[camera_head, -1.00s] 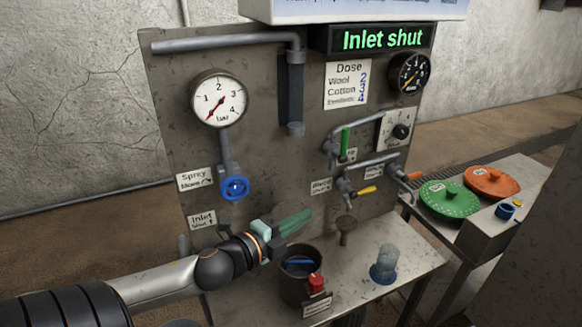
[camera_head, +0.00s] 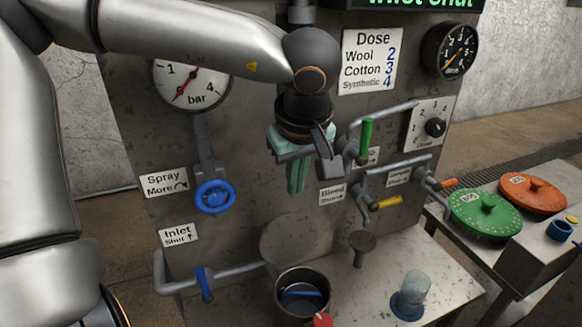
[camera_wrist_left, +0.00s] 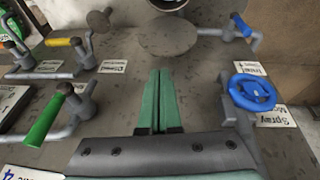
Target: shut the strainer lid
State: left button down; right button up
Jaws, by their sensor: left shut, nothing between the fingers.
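The strainer is the dark round pot (camera_head: 301,307) at the bottom middle of the head view, open at the top with something blue inside. Its grey round lid (camera_head: 289,243) stands raised behind the pot against the panel. In the left wrist view the lid (camera_wrist_left: 168,38) lies just beyond my fingertips, with the pot's rim at the top edge. My left gripper (camera_head: 297,190) has green fingers, shut and empty, pointing down in front of the panel above the lid. The fingers also show in the wrist view (camera_wrist_left: 159,72), apart from the lid. My right gripper is out of view.
Left of the lid are a blue spray wheel (camera_head: 214,196) and a blue inlet handle (camera_head: 204,284). A red knob (camera_head: 322,320) sits at the pot's front.

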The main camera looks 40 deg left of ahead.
pick_arm(q)
jog(key=a+r+y, duration=0.2)
jog(key=b, duration=0.7)
send_over(285, 232)
jog(key=w+a, duration=0.2)
notch_tip(285, 232, down, 9)
jog(key=shift+s+d+f+m+b, duration=0.1)
jog(key=shift+f+m+b, duration=0.3)
jog(key=shift+f+b, duration=0.3)
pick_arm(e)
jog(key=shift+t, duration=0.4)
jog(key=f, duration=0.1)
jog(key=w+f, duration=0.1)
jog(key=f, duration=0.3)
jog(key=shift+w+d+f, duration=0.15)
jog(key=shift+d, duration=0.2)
